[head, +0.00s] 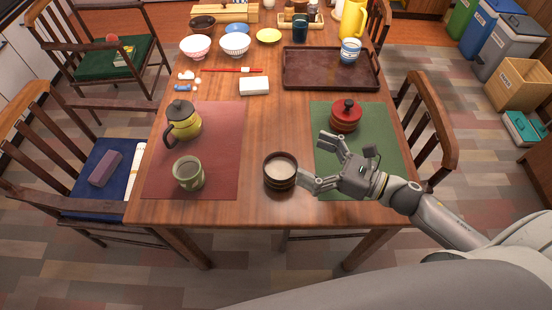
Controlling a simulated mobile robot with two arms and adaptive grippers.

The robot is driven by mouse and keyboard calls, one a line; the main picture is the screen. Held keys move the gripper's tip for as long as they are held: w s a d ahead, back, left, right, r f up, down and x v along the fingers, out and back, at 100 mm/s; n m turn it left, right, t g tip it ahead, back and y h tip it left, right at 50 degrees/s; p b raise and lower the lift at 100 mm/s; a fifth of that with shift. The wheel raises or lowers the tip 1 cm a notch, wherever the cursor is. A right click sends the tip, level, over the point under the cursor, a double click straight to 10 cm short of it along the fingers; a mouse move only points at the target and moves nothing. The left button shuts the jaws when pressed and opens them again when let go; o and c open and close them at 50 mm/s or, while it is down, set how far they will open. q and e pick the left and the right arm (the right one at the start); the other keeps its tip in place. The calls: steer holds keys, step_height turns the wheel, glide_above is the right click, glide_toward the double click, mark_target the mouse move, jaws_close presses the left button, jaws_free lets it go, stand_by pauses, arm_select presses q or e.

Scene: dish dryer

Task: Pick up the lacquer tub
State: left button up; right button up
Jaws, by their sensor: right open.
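A round, dark brown tub (280,171) with a pale inside stands upright near the table's front edge, between the red and green mats. It looks like the lacquer tub. My right gripper (312,160) comes in from the right and is open and empty. Its spread fingers point left toward the tub. The lower fingertip is very close to the tub's right side; I cannot tell whether they touch. The upper finger is above the green mat, in front of a red lidded pot (345,116) with a dark knob. My left gripper is not in view.
The red mat (222,130) holds a yellow kettle (184,122) and a green cup (188,174). The green mat (380,135) lies under my right gripper. A white box (254,86) and brown tray (330,82) are farther back. Wood behind the tub is clear.

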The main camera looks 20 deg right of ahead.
steer(key=n, duration=0.1)
steer(key=g, duration=0.1)
glide_toward(266, 162)
steer(key=shift+s+d+r+n+y+b, duration=0.1)
steer(key=shift+s+d+n+y+b, duration=0.15)
steer(key=shift+d, duration=0.1)
steer(key=shift+s+d+r+n+y+b, duration=0.1)
steer(key=shift+s+d+n+y+b, duration=0.1)
steer(key=shift+d, duration=0.15)
steer(key=shift+w+a+f, duration=0.3)
steer(key=shift+w+a, duration=0.15)
steer(key=shift+a, duration=0.1)
steer(key=shift+p+x, duration=0.3)
steer(key=shift+x, duration=0.65)
steer(key=x, duration=0.3)
steer(key=shift+w+a+p, duration=0.1)
steer(key=shift+w+p, duration=0.1)
steer(key=shift+p, duration=0.15)
steer(key=shift+w+a+f, duration=0.15)
steer(key=shift+w+a, duration=0.15)
steer(key=shift+a, duration=0.1)
steer(key=c, duration=1.1)
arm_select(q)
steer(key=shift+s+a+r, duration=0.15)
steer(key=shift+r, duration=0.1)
arm_select(e)
steer(key=shift+c, duration=0.7)
